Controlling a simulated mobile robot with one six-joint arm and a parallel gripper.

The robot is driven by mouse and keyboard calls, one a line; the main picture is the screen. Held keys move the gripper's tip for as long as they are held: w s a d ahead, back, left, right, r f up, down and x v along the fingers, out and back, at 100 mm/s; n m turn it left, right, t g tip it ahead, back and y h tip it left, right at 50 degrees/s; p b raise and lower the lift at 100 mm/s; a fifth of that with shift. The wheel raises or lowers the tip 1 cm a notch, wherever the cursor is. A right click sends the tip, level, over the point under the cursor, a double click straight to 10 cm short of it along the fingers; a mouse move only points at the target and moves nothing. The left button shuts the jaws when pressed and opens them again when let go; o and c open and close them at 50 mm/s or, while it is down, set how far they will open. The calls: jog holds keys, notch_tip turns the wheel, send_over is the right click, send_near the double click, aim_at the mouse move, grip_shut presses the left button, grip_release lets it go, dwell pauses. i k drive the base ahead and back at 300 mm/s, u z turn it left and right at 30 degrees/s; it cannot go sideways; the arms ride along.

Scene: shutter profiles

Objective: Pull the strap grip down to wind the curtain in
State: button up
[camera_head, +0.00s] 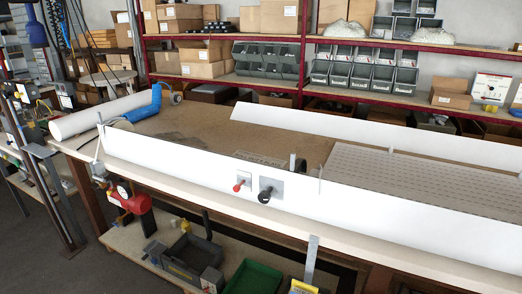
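A pale grey sheet with rows of small slots (425,178), which looks like the shutter curtain, lies flat on the bench at the right. It lies between a long white front profile (345,203) and a white rear profile (335,128). A red knob (238,187) and a black knob (265,196) stick out from small plates on the front profile. I cannot tell which part, if any, is the strap grip; no hanging strap is clear. My gripper is not in view.
A white tube (95,115) and a blue piece (145,106) lie at the bench's left end. A red tool (132,198) is at its front edge. Crates, including a green one (252,279), stand on the lower shelf. Racks with boxes (180,63) and bins line the back.

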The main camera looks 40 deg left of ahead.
aim_at(100, 178)
jog(key=u, duration=0.05)
jog(key=k, duration=0.55)
jog(key=u, duration=2.95)
jog(key=i, duration=3.45)
jog(key=z, duration=1.55)
